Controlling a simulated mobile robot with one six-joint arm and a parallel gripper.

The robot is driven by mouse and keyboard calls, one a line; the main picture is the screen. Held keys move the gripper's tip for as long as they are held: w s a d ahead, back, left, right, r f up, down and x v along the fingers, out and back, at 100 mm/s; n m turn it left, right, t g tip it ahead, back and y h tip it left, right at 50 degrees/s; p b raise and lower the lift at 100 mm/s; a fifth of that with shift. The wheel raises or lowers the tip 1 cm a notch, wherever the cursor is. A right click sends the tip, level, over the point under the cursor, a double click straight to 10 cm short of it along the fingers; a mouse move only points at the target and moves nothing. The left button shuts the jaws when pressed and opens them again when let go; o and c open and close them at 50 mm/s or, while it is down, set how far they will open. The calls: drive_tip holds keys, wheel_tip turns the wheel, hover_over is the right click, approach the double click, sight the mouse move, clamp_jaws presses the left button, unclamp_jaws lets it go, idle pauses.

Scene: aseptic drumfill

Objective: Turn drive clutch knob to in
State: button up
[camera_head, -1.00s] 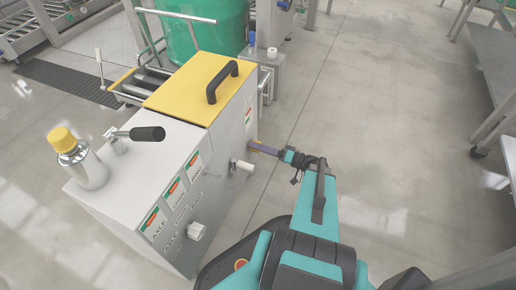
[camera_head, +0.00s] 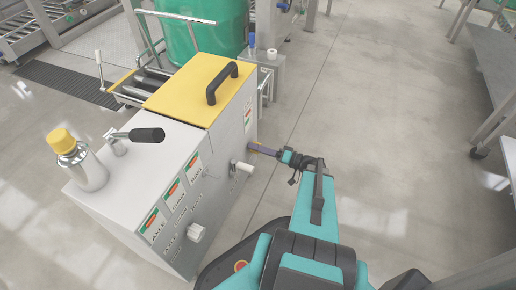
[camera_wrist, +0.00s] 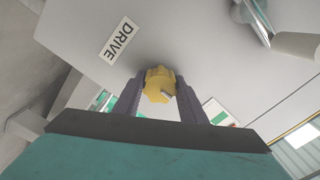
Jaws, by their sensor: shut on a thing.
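The drive clutch knob (camera_wrist: 158,86) is yellow and lobed, with a small pale mark on its face. In the wrist view it sits on a grey panel beside a label reading DRIVE (camera_wrist: 119,41). My gripper (camera_wrist: 160,92) has a dark finger on each side of the knob and is shut on it. The knob is too small and hidden there to make out.
A white lever handle (camera_head: 243,167) and a white knob (camera_head: 196,232) stick out of the cabinet's front near my arm. A black handle (camera_head: 211,92) sits on the yellow lid (camera_head: 190,82). A bottle with a yellow cap (camera_head: 62,139) stands on top.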

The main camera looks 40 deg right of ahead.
drive_tip(key=shift+m, duration=0.3)
drive_tip(key=m+p, duration=0.3)
drive_tip(key=m, duration=0.1)
drive_tip(key=shift+r, duration=0.1)
drive_tip(key=m+p, duration=0.3)
drive_tip(key=m, duration=0.1)
drive_tip(key=shift+m, duration=0.3)
drive_tip(key=m+p, duration=0.4)
drive_tip(key=shift+m, duration=0.3)
drive_tip(key=shift+m+p, duration=1.8)
drive_tip(key=shift+m, duration=0.3)
drive_tip(key=o, duration=1)
